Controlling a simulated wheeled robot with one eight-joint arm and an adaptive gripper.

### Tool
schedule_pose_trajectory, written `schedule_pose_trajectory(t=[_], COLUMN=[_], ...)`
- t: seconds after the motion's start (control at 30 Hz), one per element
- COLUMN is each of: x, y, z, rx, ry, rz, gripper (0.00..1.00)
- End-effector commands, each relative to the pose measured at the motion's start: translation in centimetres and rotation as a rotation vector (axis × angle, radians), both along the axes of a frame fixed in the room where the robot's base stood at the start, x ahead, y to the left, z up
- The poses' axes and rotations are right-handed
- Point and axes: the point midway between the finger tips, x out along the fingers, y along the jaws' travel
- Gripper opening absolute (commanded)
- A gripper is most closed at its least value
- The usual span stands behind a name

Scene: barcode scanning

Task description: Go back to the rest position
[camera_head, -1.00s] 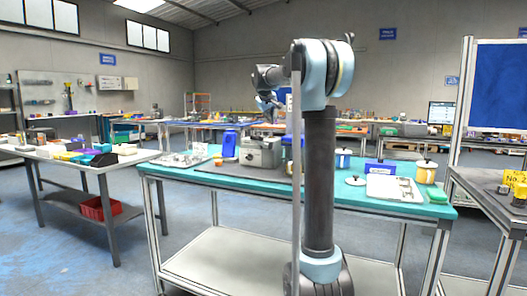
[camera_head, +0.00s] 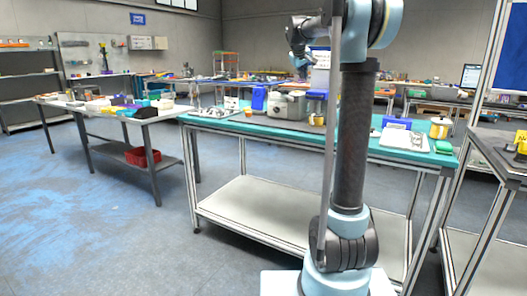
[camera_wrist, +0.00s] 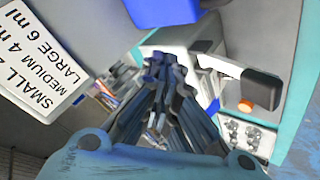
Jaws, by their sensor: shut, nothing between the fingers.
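My gripper (camera_head: 300,62) is raised above the back of the teal-topped table (camera_head: 262,132), left of my arm's column in the head view. In the wrist view its dark fingers (camera_wrist: 165,72) come together at the tips, with nothing held between them. The wrist view looks down past the fingers at a grey machine with a black part (camera_wrist: 250,88) and an orange knob (camera_wrist: 245,106). The grey machine (camera_head: 287,106) also shows on the table in the head view, with a blue bin (camera_head: 259,98) on its left.
A white tray (camera_head: 404,140) and a canister (camera_head: 439,127) stand on the table's right. A white dosing sign (camera_wrist: 42,62) is close at the wrist view's left. A grey table (camera_head: 150,116) stands left. Blue floor (camera_head: 90,220) is open at front left.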

Motion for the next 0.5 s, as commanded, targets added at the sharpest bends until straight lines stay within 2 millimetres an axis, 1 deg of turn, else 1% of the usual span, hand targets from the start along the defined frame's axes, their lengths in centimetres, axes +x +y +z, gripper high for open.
schedule_pose_trajectory(t=[0.17, 0.37, 0.47, 0.5], x=[-2.6, -5.9, -8.2, -9.2], y=[0.6, 0.3, 0.0, -0.2], z=[-1.0, -2.3, -3.4, -3.8], rx=[0.021, 0.046, 0.064, 0.072], ry=[0.020, 0.046, 0.064, 0.072], rz=[-0.008, -0.028, -0.045, -0.052], gripper=[0.00, 0.00, 0.00, 0.00])
